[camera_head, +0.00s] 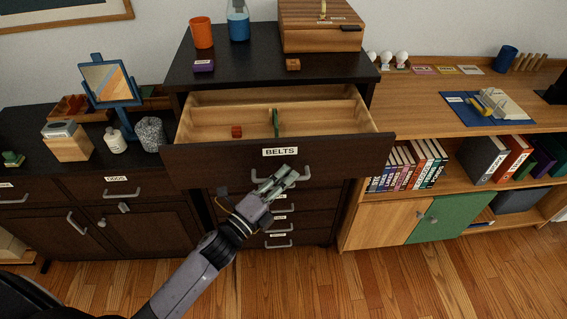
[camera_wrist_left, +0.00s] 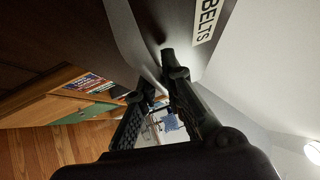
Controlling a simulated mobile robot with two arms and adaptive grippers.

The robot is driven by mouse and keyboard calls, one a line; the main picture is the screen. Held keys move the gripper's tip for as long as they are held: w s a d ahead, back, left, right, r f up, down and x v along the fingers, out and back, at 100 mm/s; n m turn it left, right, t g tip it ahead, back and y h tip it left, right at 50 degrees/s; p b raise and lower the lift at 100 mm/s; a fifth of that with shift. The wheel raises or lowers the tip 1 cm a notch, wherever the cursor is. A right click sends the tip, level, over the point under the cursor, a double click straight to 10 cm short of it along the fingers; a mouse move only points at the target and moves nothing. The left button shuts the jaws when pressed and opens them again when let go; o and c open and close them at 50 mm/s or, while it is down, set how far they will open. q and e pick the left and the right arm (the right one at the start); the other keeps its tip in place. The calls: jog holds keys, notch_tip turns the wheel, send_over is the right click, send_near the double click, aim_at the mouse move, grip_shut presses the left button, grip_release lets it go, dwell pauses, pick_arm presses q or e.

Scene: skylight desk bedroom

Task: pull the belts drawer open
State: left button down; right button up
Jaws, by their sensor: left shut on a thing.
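The belts drawer (camera_head: 200,160), dark with a white "BELTS" label, stands pulled out of the tall dark dresser, its light wood inside showing. In the left wrist view the fingers (camera_wrist_left: 157,88) reach the drawer front beside the label (camera_wrist_left: 206,20). The exact contact is partly hidden by the fingers. My right gripper is not in view.
On the dresser top (camera_head: 245,68) are an orange cup (camera_head: 201,33), a blue flask (camera_head: 238,22) and a wooden box (camera_head: 320,30). More drawers with handles (camera_head: 281,226) lie below. A bookshelf stands right, a low cabinet left. The wood floor (camera_head: 390,285) in front is clear.

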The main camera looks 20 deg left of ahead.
pick_arm(q)
jog(key=shift+s+d+f, duration=0.1)
jog(key=shift+s+d, duration=0.25)
jog(key=shift+s, duration=0.5)
jog(key=c, duration=1.7)
grip_release()
jog(key=v, duration=1.2)
